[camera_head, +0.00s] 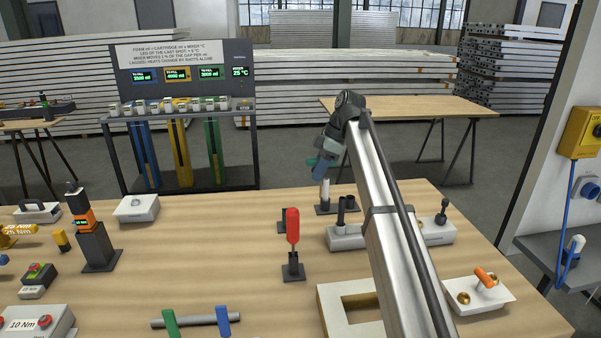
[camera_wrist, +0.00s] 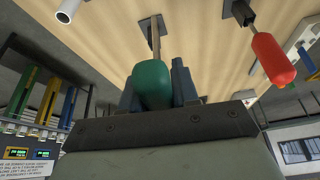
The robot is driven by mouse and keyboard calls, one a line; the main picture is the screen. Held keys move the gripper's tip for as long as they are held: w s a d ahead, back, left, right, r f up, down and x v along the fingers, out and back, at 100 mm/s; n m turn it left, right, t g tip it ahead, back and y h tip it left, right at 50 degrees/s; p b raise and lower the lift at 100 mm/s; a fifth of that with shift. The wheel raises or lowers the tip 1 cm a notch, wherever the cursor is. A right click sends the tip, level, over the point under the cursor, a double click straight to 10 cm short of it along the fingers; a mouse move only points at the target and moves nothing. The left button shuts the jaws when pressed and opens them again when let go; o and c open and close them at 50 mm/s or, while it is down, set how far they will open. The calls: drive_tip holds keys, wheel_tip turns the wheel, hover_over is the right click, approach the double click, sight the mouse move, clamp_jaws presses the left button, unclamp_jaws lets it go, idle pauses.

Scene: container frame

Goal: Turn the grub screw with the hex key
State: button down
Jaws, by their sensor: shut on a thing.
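My gripper (camera_head: 319,168) is above the far middle of the workbench and points down. Its blue fingers are shut on the green handle (camera_wrist: 152,85) of a tool, which I take to be the hex key; the green also shows in the head view (camera_head: 311,161). In the wrist view the tool's thin shaft (camera_wrist: 155,38) runs from the handle toward a dark block on the bench. I cannot tell whether its tip touches the block or is apart from it. I cannot make out the grub screw in either view.
A red-handled tool (camera_head: 292,226) stands upright in a dark stand close by. A pale post (camera_head: 325,191) stands on a dark base below my gripper. A grey block with dark posts (camera_head: 346,236) is to the right, and a white frame (camera_head: 334,309) lies nearer. Bare bench lies left of the red handle.

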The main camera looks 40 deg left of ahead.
drive_tip(key=w+d+m+t+h, duration=0.1)
drive_tip(key=w+d+m+t, duration=0.1)
drive_tip(key=d+m, duration=0.5)
drive_tip(key=w+d+m+t+h, duration=0.2)
drive_tip(key=d+m+t, duration=0.3)
drive_tip(key=m, duration=1.3)
drive_tip(key=shift+w+d+f, duration=0.35)
drive_tip(key=shift+w+d, duration=0.3)
drive_tip(key=shift+d, duration=0.6)
